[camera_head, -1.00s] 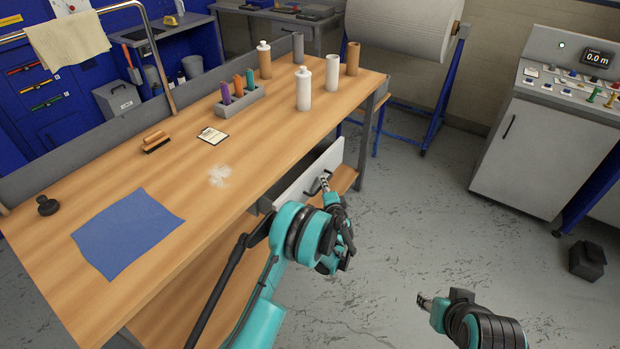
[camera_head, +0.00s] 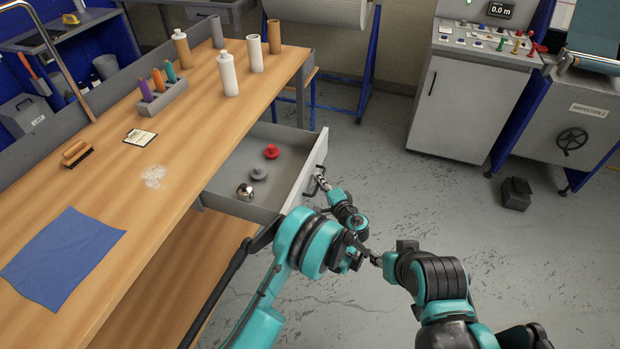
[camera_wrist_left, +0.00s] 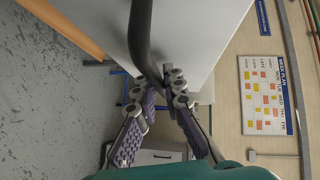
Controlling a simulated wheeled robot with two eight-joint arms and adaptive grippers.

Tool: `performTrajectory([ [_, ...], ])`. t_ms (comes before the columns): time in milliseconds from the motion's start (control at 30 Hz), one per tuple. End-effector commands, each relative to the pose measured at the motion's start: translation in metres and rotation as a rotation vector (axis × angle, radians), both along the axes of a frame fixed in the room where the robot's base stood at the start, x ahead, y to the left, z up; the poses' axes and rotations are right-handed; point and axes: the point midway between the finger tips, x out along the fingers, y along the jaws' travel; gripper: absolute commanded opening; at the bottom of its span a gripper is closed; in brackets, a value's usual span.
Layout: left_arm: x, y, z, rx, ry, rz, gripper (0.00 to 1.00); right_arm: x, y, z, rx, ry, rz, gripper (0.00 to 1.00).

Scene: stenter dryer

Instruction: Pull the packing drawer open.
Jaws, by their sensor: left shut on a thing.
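The packing drawer (camera_head: 229,205) is pulled out from under the wooden bench in the head view, and its inside shows. Its pale front panel (camera_head: 304,172) faces right and carries a dark bar handle (camera_head: 312,189). My left gripper (camera_head: 322,182) is shut on the handle. In the left wrist view the dark handle (camera_wrist_left: 142,35) runs down between the fingers of my left gripper (camera_wrist_left: 155,88), in front of the pale panel. My right gripper (camera_head: 373,258) is in the air, right of my left arm and apart from the drawer; its jaws are too small to read.
The drawer holds a red knob-like piece (camera_head: 271,152), a grey one (camera_head: 258,173) and a shiny metal one (camera_head: 245,191). The bench top (camera_head: 190,150) carries bottles, tubes, a brush and a blue cloth (camera_head: 62,255). Grey floor (camera_head: 390,190) is clear right of the drawer.

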Motion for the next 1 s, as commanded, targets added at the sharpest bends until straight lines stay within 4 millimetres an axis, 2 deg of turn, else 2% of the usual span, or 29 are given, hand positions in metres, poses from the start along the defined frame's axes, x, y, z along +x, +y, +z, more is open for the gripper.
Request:
performTrajectory([
  [467,-0.002,-0.005,-0.001,-0.002,0.002,0.002,0.00,0.000,0.000,0.000,0.000,0.000,0.000,0.40],
  [500,-0.002,-0.005,-0.001,-0.002,0.002,0.002,0.17,0.000,0.000,0.000,0.000,0.000,0.000,0.40],
  [533,-0.002,-0.005,-0.001,-0.002,0.002,0.001,0.19,0.000,0.000,0.000,0.000,0.000,0.000,0.40],
  [833,-0.003,-0.005,0.000,-0.001,0.000,0.000,0.19,0.000,0.000,0.000,0.000,0.000,0.000,0.40],
  [1000,-0.021,-0.014,0.003,-0.001,0.001,-0.002,0.19,0.000,0.000,0.000,0.000,0.000,0.000,0.40],
])
